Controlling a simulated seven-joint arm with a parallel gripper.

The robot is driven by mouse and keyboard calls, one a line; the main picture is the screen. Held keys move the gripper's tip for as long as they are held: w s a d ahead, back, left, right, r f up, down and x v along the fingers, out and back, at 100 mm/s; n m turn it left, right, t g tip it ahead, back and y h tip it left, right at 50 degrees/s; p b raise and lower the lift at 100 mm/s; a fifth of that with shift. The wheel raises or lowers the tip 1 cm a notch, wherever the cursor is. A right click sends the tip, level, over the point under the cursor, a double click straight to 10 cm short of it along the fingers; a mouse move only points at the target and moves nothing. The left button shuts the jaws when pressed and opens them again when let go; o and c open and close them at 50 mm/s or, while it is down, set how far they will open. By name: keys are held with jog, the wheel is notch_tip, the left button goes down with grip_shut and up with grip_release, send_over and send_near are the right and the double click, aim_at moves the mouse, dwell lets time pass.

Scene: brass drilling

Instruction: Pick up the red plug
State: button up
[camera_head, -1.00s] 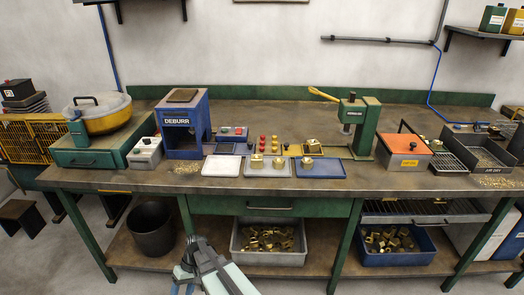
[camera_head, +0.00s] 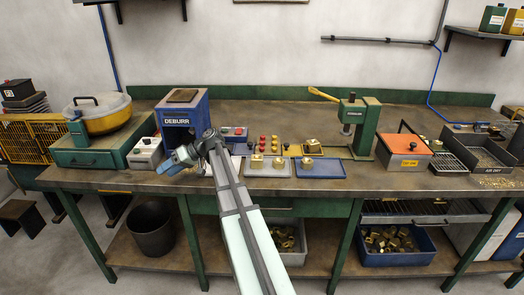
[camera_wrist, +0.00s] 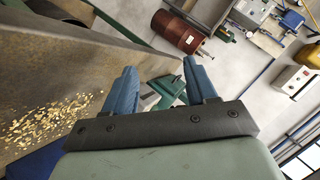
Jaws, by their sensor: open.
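My gripper (camera_head: 170,161) is above the front left of the bench, in front of the blue DEBURR machine and well to the left of the plugs. Its blue fingers point left, away from the plugs. In the wrist view my gripper (camera_wrist: 160,88) is open, with nothing between its fingers. No plug shows in that view.
The blue DEBURR machine (camera_head: 182,108) stands close behind my gripper. A grey tray (camera_head: 255,171) and a blue tray (camera_head: 333,172) with brass parts lie in front of the plugs. A green press (camera_head: 364,125) stands to their right. Brass shavings (camera_wrist: 45,120) lie on the bench.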

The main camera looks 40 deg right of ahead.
jog(key=w+d+r+t+h, duration=0.1)
jog(key=w+d+r+t, duration=0.15)
jog(key=d+r, duration=0.8)
jog(key=w+d+r+t, duration=0.25)
jog(key=d+r, duration=0.45)
jog(key=r, duration=0.7)
jog(key=m+g+h, duration=0.2)
jog(key=g+h, duration=0.4)
jog(key=h, duration=0.3)
send_near(262, 147)
jog(key=shift+w+a+f, duration=0.2)
jog(key=shift+w+f, duration=0.45)
jog(key=shift+w, duration=0.4)
jog(key=shift+w+f, duration=0.25)
jog(key=shift+f, duration=0.4)
jog(key=shift+w+f, duration=0.2)
jog(key=shift+f, duration=1.1)
jog(key=shift+w+f, duration=0.25)
jog(key=shift+f, duration=1.05)
jog(key=c, duration=0.9)
